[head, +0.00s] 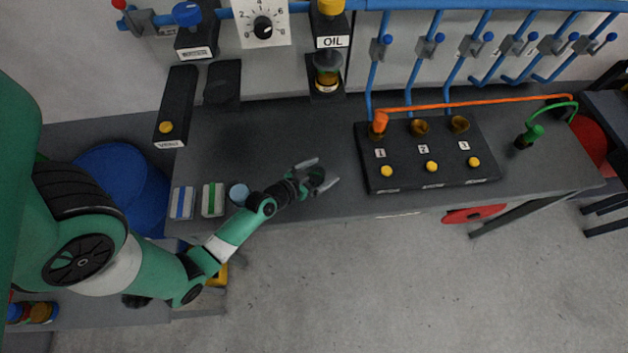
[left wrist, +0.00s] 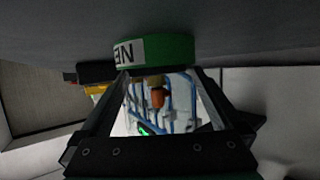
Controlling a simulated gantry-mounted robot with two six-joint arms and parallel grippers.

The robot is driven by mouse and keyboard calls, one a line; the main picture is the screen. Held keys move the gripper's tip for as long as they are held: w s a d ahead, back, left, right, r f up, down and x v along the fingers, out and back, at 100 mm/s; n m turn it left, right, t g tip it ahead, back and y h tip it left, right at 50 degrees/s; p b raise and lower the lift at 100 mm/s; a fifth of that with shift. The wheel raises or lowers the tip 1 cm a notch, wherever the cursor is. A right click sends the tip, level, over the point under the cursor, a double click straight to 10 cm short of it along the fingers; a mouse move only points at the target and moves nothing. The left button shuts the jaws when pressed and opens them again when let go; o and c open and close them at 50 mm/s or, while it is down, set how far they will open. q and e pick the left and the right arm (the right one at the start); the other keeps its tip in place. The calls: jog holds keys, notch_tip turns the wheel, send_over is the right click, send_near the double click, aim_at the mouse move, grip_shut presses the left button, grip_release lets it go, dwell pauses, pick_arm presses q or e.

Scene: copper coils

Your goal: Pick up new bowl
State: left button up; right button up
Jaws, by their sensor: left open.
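The new bowl shows in the left wrist view as a green round rim (left wrist: 170,50) with a white label reading "NE", the rest cut off. It rests on the dark bench surface, just off my fingertips. My left gripper (head: 318,173) is open over the front edge area of the bench. It also shows in the left wrist view (left wrist: 160,73), its two fingers spread about as wide as the bowl. In the head view a dark round shape lies between the fingers, partly hidden by them. I cannot tell whether the fingers touch the bowl. My right gripper is not in view.
A black block (head: 420,182) with three numbered stations and yellow buttons stands right of the gripper. A blue-grey round item (head: 238,192) and two striped boxes, blue (head: 182,203) and green (head: 213,199), sit on the left. The bench (head: 290,130) behind the gripper is clear.

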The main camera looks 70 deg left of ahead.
aim_at(321, 177)
pick_arm(q)
jog(key=c, duration=1.4)
jog(key=shift+r, duration=0.1)
jog(key=r+p, duration=0.2)
jog(key=r, duration=0.1)
jog(key=r+p, duration=0.1)
jog(key=shift+s+d+r, duration=0.15)
jog(key=shift+d+r, duration=0.05)
jog(key=shift+d, duration=0.05)
jog(key=s+d+r, duration=0.2)
jog(key=d+r, duration=0.1)
jog(key=s+d+r+p, duration=0.1)
jog(key=s+d+r, duration=0.1)
jog(key=s+d, duration=0.1)
jog(key=s+d+r, duration=0.2)
jog(key=d+r, duration=0.1)
jog(key=d, duration=0.2)
jog(key=shift+s+d+r+p, duration=0.2)
jog(key=shift+r+p, duration=0.1)
jog(key=shift+p, duration=0.1)
